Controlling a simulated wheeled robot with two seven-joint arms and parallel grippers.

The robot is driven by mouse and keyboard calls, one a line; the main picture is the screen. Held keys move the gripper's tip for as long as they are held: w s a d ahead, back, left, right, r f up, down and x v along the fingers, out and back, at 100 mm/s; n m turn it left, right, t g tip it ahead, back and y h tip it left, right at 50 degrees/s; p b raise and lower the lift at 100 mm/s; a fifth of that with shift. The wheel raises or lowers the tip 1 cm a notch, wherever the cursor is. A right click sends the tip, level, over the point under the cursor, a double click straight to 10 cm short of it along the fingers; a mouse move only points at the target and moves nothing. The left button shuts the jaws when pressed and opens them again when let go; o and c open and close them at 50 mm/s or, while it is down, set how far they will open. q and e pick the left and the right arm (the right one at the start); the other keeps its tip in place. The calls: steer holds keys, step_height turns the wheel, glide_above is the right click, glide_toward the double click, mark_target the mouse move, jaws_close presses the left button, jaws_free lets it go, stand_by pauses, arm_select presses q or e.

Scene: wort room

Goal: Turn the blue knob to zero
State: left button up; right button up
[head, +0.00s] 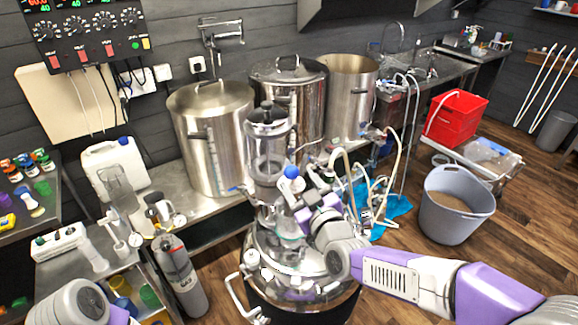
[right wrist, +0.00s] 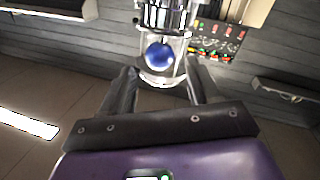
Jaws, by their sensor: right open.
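The blue knob (head: 291,172) is a round blue ball in front of the clear glass cylinder, above the shiny steel vessel (head: 300,262). In the right wrist view the blue knob (right wrist: 158,56) appears between and just beyond my open fingertips. My right gripper (head: 297,192) is open and close to the knob, facing it; I cannot tell whether a finger touches it. The right gripper (right wrist: 161,82) has nothing held between its fingers. Any pointer or scale on the knob is too small to read.
Tall steel pots (head: 212,150) stand on the bench behind. A control panel (head: 88,40) with small knobs hangs on the wall. A grey gas cylinder (head: 180,277) stands left. Hoses hang right of the vessel. A red box (head: 457,118) and grey bucket (head: 450,225) are farther right.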

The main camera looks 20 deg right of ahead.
mark_target(294, 176)
steer(key=shift+w+a, duration=0.2)
steer(key=shift+w, duration=1.15)
steer(key=shift+w+a, duration=0.2)
steer(key=shift+w, duration=1.15)
steer(key=c, duration=1)
